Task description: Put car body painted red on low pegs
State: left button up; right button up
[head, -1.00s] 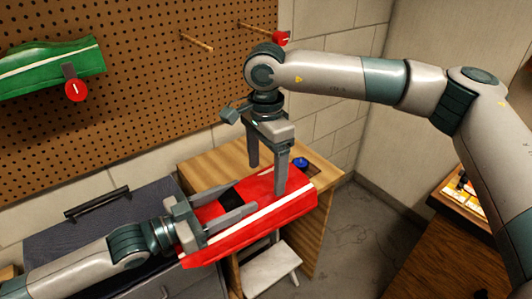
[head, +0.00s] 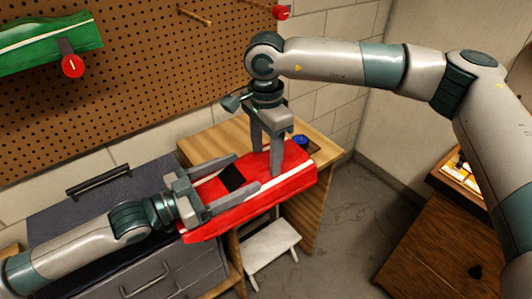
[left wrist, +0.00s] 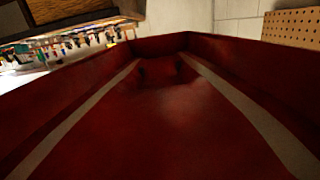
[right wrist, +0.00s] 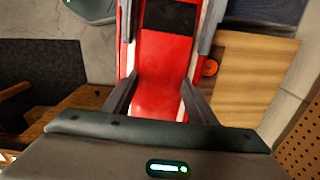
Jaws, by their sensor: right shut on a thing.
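The red car body (head: 215,218), with a white stripe and a black window patch, is held level over the wooden table. My right gripper (head: 264,168) reaches down from above and is shut on its far half, a finger on each side; the body also fills the middle of the right wrist view (right wrist: 165,60). My left gripper (head: 236,178) comes in from the left, its fingers spread apart along the body's two sides. The left wrist view is filled by the red body (left wrist: 160,120). A bare wooden peg (head: 195,16) and a red-ended peg (head: 281,12) stick out from the pegboard.
The pegboard (head: 140,110) covers the back wall. A green car body (head: 45,40) hangs on it at upper left beside a red knob (head: 72,66). A wooden table (head: 215,140), drawer cabinet (head: 80,205) and white stool (head: 270,243) stand below.

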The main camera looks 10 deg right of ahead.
pick_arm(q)
jog(key=shift+a, duration=0.2)
jog(key=v, duration=1.1)
jog(key=shift+s+a, duration=0.15)
jog(key=shift+a, duration=0.15)
dwell(0.3)
